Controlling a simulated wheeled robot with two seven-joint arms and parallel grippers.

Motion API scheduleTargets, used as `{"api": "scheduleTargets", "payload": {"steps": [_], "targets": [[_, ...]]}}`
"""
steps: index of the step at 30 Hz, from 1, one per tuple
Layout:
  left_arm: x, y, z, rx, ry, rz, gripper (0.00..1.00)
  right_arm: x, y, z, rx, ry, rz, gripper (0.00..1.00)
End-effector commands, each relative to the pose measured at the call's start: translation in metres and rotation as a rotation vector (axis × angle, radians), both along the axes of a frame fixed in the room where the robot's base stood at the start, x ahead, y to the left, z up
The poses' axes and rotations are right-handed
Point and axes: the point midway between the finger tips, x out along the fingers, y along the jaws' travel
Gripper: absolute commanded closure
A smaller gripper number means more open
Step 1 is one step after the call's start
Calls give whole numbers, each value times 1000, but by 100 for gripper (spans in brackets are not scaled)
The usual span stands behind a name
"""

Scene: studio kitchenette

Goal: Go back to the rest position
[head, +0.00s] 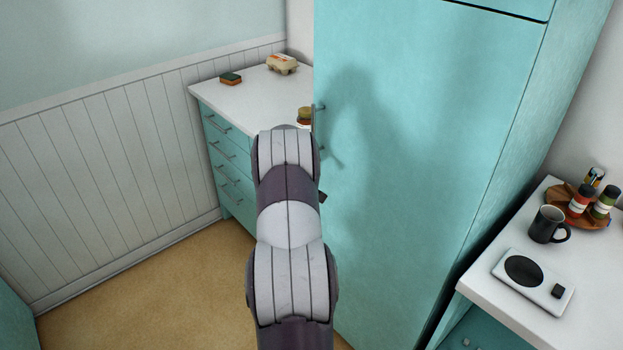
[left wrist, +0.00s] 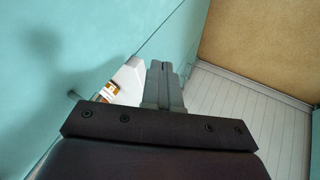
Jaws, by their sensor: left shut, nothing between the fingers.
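My left gripper (left wrist: 167,66) shows in the left wrist view with its two grey fingers together and nothing between them. In the head view my arm rises from the bottom middle in front of the tall turquoise cabinet (head: 420,120), and its gripper is hidden behind the arm links. My right gripper is in neither view.
A white counter (head: 245,95) over turquoise drawers holds a sponge (head: 230,78), an egg carton (head: 283,64) and a partly hidden jar (head: 304,114). At right, another counter holds a mug (head: 548,224), a kitchen scale (head: 533,281) and a wooden tray (head: 562,197). Floor (head: 160,290) is clear.

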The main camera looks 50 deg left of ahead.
Motion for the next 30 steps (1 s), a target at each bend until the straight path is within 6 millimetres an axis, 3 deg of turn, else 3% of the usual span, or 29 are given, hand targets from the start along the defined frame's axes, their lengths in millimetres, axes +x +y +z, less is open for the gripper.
{"api": "scheduleTargets", "payload": {"steps": [8, 11, 12, 14, 15, 17, 18, 21, 25, 27, 30], "targets": [[-2, -4, 0, -14, 4, 0, 100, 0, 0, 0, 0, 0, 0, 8], [-19, -30, -25, -77, 79, -42, 100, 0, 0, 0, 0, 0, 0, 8], [-30, -55, -33, -117, 135, -87, 100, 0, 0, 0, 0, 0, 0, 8], [-30, -111, -34, -158, 226, -221, 100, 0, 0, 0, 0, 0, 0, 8], [-28, -153, -31, -171, 287, -330, 100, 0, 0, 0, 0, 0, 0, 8], [-30, -217, -23, -180, 375, -502, 100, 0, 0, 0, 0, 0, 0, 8], [-35, -258, -17, -172, 432, -622, 100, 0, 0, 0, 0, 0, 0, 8], [-61, -351, 0, -124, 556, -922, 100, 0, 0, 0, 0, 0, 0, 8], [-101, -436, 20, 4, 647, -1277, 100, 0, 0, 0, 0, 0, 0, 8], [-106, -461, 29, 67, 637, -1385, 100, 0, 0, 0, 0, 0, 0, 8], [-100, -480, 36, 117, 611, -1457, 100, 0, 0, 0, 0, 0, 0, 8]]}}
